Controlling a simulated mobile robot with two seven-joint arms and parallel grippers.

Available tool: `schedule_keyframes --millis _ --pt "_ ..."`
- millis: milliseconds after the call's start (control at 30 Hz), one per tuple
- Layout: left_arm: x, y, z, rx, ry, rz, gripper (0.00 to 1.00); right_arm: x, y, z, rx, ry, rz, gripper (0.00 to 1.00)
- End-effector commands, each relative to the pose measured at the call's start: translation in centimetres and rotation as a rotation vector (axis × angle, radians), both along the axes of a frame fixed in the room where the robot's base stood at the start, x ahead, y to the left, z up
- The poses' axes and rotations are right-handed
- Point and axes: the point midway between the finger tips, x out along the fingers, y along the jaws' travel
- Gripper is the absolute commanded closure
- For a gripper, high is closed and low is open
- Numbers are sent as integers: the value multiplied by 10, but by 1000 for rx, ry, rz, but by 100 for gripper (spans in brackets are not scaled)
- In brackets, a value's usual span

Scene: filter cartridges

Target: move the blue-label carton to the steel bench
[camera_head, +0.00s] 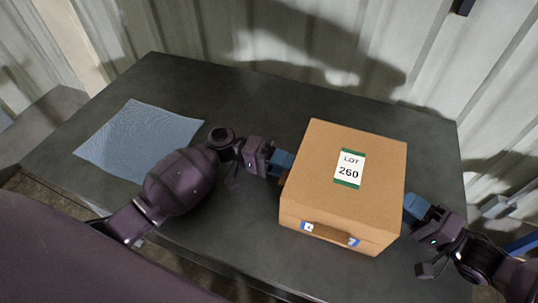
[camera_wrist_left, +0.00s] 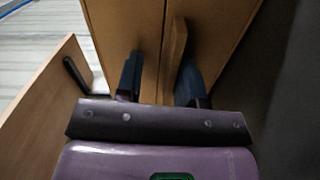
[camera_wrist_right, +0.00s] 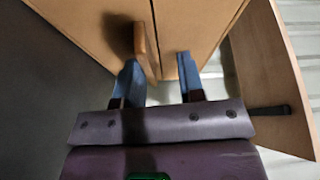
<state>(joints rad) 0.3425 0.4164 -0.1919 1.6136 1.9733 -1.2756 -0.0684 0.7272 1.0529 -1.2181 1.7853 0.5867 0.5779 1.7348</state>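A tan carton (camera_head: 335,205) stands on a dark grey table (camera_head: 240,225). Its top label (camera_head: 349,168) is white with green bands and reads LOT 260. Small blue-and-white tags flank its front handle. My left gripper (camera_head: 281,163) is at the carton's left side, and my right gripper (camera_head: 414,208) is at its right side. In the left wrist view a wooden side tab (camera_wrist_left: 174,55) stands between the spread blue fingers. In the right wrist view a similar tab (camera_wrist_right: 147,48) is between the fingers, nearer the left one. Contact cannot be told.
A light-blue cloth or mat (camera_head: 140,140) lies on the table's left part. A grey surface (camera_head: 40,125) shows beyond the left edge. A corrugated wall (camera_head: 230,35) stands behind. Which surface is the steel bench is unclear. Both wrist views show a tan panel with a dark bar.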

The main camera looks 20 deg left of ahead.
Motion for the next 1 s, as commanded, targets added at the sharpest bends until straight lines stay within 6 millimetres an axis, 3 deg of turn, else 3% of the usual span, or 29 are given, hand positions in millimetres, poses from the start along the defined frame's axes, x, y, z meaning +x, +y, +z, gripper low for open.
schedule_keyframes --millis 367,667,1000 --pt "0 0 2 -1 -2 0 66 1 0 2 2 -4 0 66" --pt "0 0 1 -1 -2 0 23 1 0 2 2 -4 0 66" --pt "0 3 1 0 -1 0 23 1 0 2 1 -3 0 66"
